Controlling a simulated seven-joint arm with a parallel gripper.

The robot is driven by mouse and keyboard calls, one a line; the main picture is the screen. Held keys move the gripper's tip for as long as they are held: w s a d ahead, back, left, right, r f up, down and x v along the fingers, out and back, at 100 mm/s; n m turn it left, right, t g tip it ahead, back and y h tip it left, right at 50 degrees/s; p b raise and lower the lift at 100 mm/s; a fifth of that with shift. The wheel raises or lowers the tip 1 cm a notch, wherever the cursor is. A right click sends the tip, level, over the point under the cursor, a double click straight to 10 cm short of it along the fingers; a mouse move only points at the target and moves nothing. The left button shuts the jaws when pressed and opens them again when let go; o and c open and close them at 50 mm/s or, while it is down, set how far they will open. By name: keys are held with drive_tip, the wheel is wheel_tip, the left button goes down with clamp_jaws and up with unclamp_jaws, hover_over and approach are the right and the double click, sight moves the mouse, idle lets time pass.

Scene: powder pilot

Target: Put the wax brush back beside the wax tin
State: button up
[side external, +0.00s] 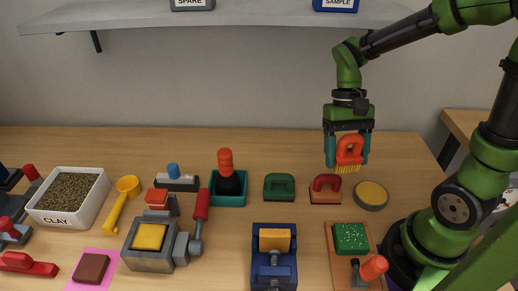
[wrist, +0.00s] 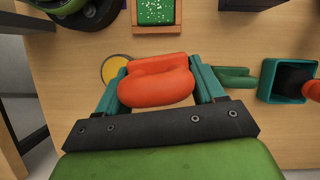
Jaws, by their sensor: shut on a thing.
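My gripper (side external: 346,158) is shut on the wax brush (side external: 350,149), which has an orange-red loop handle and yellow bristles pointing down. The brush is upright in the air, above the table and near the wax tin. Its handle also fills the space between the fingers in the wrist view (wrist: 156,82), where its bristles are hidden. The wax tin (side external: 370,194) is a low, round, dark-rimmed tin with a yellow top, standing on the table at the right. In the wrist view the tin (wrist: 115,68) is partly hidden by a finger and the handle.
A red-handled brush (side external: 325,188) stands just left of the tin, and a green brush (side external: 279,187) farther left. A teal holder (side external: 229,201) contains a dark, red-topped tool. A green-pad board (side external: 350,238) lies in front. Bare table shows behind the tin. A shelf (side external: 230,17) hangs above.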

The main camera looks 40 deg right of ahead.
drive_tip(key=s+d+f+m, duration=0.1)
drive_tip(key=s+d+f, duration=0.2)
drive_tip(key=s+d, duration=0.45)
drive_tip(key=s+d+f+m, duration=0.15)
drive_tip(key=s+d, duration=0.25)
drive_tip(key=d, duration=0.6)
drive_tip(key=shift+n+t+y, duration=0.3)
drive_tip(key=shift+n, duration=0.05)
drive_tip(key=f, duration=0.8)
drive_tip(key=shift+s+a+f, duration=0.1)
drive_tip(key=shift+s, duration=0.2)
drive_tip(key=shift+f, duration=0.4)
drive_tip(key=o, duration=1)
drive_tip(key=shift+f, duration=0.1)
drive_tip(key=shift+o, duration=0.2)
drive_tip(key=v, duration=1.2)
